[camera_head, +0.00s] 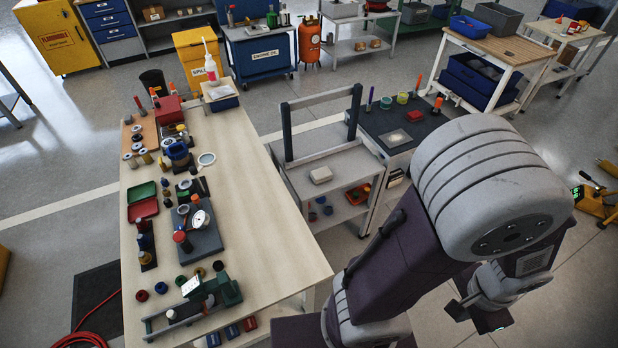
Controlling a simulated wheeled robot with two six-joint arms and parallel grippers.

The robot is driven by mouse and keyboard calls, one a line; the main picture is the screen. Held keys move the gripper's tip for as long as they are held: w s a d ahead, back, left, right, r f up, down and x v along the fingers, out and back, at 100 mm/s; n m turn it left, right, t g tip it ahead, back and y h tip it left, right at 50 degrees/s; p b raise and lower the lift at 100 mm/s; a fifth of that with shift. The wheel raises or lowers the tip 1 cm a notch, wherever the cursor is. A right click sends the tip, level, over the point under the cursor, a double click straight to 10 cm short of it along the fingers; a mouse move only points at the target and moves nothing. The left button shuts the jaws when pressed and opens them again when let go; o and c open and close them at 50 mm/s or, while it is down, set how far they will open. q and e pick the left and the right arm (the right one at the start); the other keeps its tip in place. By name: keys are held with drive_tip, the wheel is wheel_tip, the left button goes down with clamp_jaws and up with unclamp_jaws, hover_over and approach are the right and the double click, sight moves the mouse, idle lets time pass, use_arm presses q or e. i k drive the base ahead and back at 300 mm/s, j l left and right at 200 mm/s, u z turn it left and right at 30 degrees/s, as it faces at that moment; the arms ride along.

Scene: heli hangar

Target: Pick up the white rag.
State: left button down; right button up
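My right arm fills the right foreground. My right gripper (476,312) hangs low at the bottom right, away from the cart, with its dark fingers apart and nothing seen between them. My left gripper is not in view.
A long wooden workbench (255,215) crowded with tools and parts stands on the left. A red tray (358,193) and small dark cups (320,205) share the cart. A wooden-topped table with blue bins (478,78) stands behind. Open floor (560,300) lies at the right.

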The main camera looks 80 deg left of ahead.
sight(323, 175)
drive_tip(key=u, duration=2.75)
drive_tip(key=z, duration=4.25)
drive_tip(key=u, duration=4.25)
drive_tip(key=i+l+u, duration=0.25)
drive_tip(key=l+u, duration=0.2)
drive_tip(key=l, duration=0.15)
drive_tip(key=i+l+u, duration=0.1)
drive_tip(key=l+u, duration=0.15)
drive_tip(key=l, duration=0.15)
drive_tip(key=l+u, duration=0.25)
drive_tip(key=i+l, duration=0.05)
drive_tip(key=l, duration=0.05)
